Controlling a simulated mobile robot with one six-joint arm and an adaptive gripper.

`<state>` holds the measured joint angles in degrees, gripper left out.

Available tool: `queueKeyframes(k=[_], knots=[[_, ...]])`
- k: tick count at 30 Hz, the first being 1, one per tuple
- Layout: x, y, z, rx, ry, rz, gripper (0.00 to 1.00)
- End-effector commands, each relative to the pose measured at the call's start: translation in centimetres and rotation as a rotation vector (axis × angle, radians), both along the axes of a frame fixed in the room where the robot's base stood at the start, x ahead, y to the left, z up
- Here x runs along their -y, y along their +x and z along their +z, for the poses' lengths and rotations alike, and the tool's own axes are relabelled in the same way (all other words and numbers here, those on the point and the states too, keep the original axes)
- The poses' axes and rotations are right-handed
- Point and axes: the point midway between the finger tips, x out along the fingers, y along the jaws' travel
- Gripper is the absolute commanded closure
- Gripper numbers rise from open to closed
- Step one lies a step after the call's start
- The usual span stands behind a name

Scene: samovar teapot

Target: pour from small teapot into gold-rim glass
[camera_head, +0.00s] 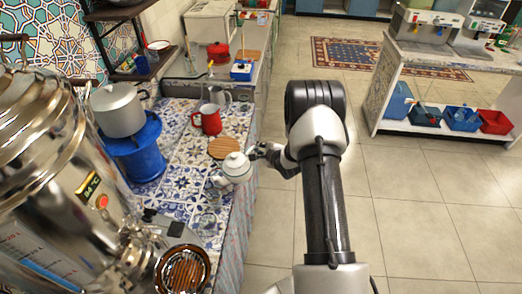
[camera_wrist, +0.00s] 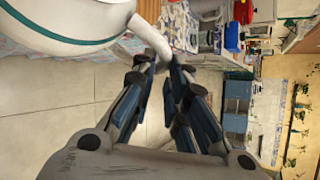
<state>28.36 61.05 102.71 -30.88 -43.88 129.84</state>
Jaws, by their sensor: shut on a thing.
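The small teapot (camera_head: 236,170) is white with a thin green band. In the head view it is at the counter's right edge, its spout toward the lower left. Its lid is on, and it looks roughly upright. My gripper (camera_head: 259,152) is to its right, shut on the handle. In the wrist view the teapot's body (camera_wrist: 65,22) fills the upper left, and its handle runs down between the fingertips of my gripper (camera_wrist: 162,66). A clear glass (camera_head: 207,221) appears faintly on the tiles below the spout; I cannot make out a gold rim.
A large steel samovar (camera_head: 50,150) stands at the left. A red mug (camera_head: 210,119) and a round wooden board (camera_head: 223,147) are behind the teapot. A metal pot (camera_head: 118,108) sits on a blue stand (camera_head: 138,150). The floor (camera_head: 410,220) at the right is clear.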

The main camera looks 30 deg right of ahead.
Motion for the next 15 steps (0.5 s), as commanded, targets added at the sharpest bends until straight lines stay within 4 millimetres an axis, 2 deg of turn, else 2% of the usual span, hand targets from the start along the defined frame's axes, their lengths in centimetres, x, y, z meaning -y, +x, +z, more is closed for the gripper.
queueKeyframes(k=[15], knots=[[-0.03,0.11,-0.01,0.021,-0.051,-0.001,1.00]])
